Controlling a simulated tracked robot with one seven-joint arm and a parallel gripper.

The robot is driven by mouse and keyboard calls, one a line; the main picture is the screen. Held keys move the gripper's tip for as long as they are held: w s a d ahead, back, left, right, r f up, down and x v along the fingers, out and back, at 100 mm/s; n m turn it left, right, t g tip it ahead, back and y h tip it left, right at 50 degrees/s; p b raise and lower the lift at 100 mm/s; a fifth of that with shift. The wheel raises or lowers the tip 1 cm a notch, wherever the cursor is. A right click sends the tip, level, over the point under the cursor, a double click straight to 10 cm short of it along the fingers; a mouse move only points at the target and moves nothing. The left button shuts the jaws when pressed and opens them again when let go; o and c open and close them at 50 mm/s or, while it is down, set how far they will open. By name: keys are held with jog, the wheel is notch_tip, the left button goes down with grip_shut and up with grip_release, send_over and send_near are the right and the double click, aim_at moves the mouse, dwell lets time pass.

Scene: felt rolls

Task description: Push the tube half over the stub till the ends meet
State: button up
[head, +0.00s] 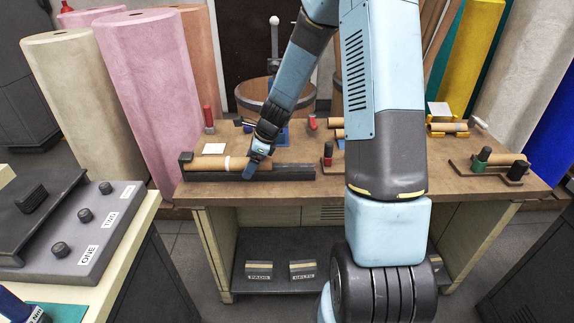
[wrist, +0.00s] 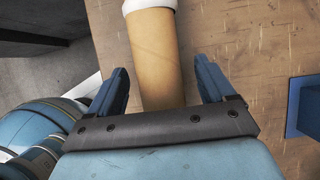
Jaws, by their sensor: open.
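A long dark cradle (head: 295,173) lies along the left front of the workbench. A tan tube (head: 205,163) lies in its left part against the end block. A white band (head: 228,163) sits around the tan length, just left of my gripper (head: 256,158). In the wrist view, my gripper (wrist: 162,82) is open, one blue finger on each side of a tan tube section (wrist: 152,55). The white band (wrist: 148,5) shows at the top edge there. I cannot tell whether the fingers touch the tube, or how far the two pieces overlap.
A white card (head: 214,148) and a red-handled tool (head: 208,117) stand behind the cradle. A tube on yellow supports (head: 448,127) and another tube on a dark board (head: 507,160) are at the right. Felt rolls (head: 145,85) stand behind. The front middle of the bench is clear.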

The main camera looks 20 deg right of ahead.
jog(key=shift+r, duration=0.1)
jog(key=v, duration=1.3)
jog(key=s+r+n+t+h, duration=0.1)
jog(key=s+r+n, duration=0.5)
jog(key=s, duration=0.3)
jog(key=s+d+r+n+t+h, duration=0.1)
jog(key=s+r+n+h, duration=0.1)
jog(key=s+r+n, duration=0.3)
jog(key=s+r+n+t+h, duration=0.1)
jog(key=s+r+n+h, duration=0.1)
jog(key=s+r+n, duration=0.4)
jog(key=s+n, duration=0.5)
jog(key=s, duration=0.2)
jog(key=shift+s+d+r+t, duration=0.3)
jog(key=shift+s+r+t, duration=0.05)
jog(key=shift+t, duration=0.05)
